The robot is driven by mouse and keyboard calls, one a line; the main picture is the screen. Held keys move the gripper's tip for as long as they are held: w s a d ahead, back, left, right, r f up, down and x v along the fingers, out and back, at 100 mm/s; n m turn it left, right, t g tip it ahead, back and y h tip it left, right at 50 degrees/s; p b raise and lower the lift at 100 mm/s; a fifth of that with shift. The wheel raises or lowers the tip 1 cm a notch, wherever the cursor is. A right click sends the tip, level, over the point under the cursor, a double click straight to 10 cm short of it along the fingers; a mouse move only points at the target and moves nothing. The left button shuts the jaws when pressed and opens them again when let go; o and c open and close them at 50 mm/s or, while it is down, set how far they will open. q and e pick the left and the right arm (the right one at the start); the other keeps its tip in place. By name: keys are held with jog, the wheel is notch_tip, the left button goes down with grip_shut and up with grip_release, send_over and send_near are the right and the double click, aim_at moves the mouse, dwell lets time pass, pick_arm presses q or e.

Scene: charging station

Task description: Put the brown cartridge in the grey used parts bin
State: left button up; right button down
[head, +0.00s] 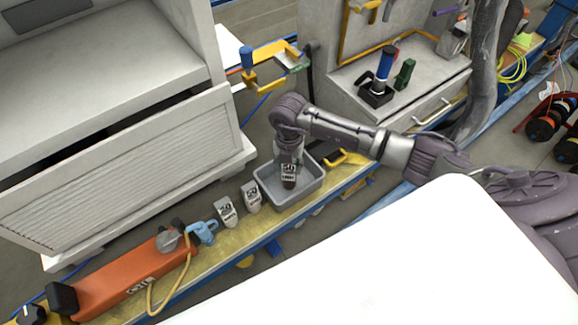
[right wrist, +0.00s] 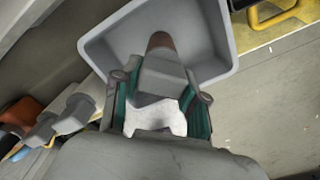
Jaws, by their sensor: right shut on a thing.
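The grey bin (head: 268,198) stands on the yellow bench top in the middle of the head view. My right gripper (head: 289,163) points down over the bin and is shut on the brown cartridge (head: 289,182), which has a pale label and a dark brown lower end. In the right wrist view, the cartridge's brown end (right wrist: 160,41) shows between the fingers (right wrist: 160,95) and in front of the bin's inside (right wrist: 205,45). Whether the cartridge touches the bin floor I cannot tell. My left gripper is not in view.
Two grey labelled cartridges (head: 226,211) (head: 252,195) stand just left of the bin. An orange tool (head: 130,275) with a blue part (head: 203,231) lies further left. A yellow-and-black item (head: 335,158) lies right of the bin. A large grey cabinet (head: 120,160) stands behind on the left.

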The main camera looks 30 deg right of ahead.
jog(key=c, duration=0.6)
grip_release()
jog(key=shift+f, duration=0.1)
notch_tip(320, 180, up, 12)
jog(key=shift+r+p, duration=0.2)
jog(key=shift+p, duration=0.1)
jog(key=shift+a, duration=0.1)
